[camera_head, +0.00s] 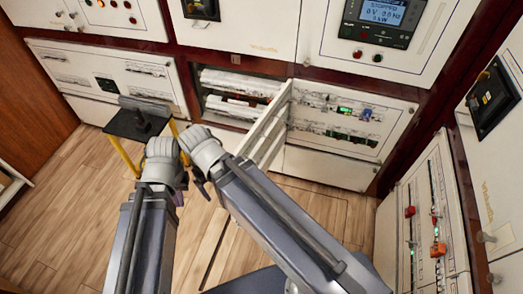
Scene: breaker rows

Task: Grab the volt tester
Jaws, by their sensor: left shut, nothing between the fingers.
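My left gripper (140,124) appears as a dark grey T shape just beyond its arm's wrist. It is shut and empty, over the small black top of a yellow-legged stand (118,127). I cannot tell whether its tips touch that top. I cannot make out the volt tester clearly; it may be hidden behind the gripper or wrist. My right arm ends in a grey wrist close beside the left one, near the picture's middle.
White cabinets line the back and right. An open drawer or door (265,130) juts out beside an open bay (237,97), near my right arm. A panel with red and orange switches (425,222) stands at the right. The wooden floor (60,205) is clear at lower left.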

